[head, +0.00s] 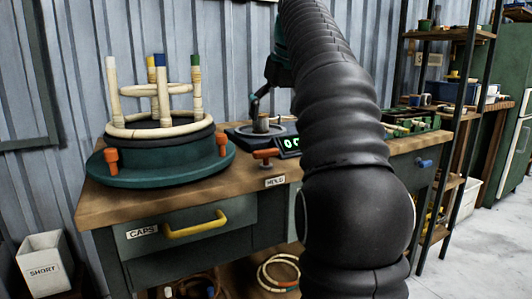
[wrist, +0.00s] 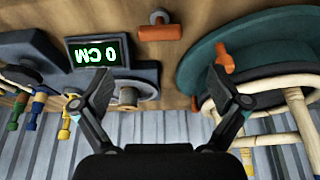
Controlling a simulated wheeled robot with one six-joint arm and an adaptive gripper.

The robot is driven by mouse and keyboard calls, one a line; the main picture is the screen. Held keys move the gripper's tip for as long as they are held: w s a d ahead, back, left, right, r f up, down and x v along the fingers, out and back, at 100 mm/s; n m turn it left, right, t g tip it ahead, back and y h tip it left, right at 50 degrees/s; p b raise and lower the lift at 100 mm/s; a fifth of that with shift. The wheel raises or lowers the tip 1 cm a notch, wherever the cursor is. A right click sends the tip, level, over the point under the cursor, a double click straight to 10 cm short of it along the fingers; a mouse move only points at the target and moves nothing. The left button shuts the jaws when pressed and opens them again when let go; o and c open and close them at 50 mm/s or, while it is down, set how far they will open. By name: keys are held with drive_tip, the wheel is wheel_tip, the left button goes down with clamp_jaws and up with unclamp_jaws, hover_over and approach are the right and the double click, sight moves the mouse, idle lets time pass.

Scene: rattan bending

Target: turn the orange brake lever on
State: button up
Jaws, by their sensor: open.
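An orange T-shaped lever (head: 266,154) sits at the front edge of the workbench, between the turntable and the measuring device. It also shows in the wrist view (wrist: 160,32), beyond my fingertips, with a grey round pivot beside it. Two more orange handles, one left (head: 111,160) and one right (head: 221,143), stand on the green turntable (head: 160,178); the right one shows in the wrist view (wrist: 224,57). My gripper (wrist: 162,78) is open and empty, apart from the lever. In the head view my arm partly hides it.
A rattan frame (head: 153,130) with upright posts stands on the turntable. A device with a green display (wrist: 97,52) reads 0 CM; a grey cylinder (head: 261,122) stands on it. A drawer with a yellow handle (head: 195,226) is below. Bare wood (wrist: 150,65) shows around the lever.

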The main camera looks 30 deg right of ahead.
sight(266, 150)
drive_tip(key=b+x, duration=0.3)
drive_tip(key=x, duration=0.7)
drive_tip(key=shift+r, duration=0.1)
drive_tip(key=c, duration=1.2)
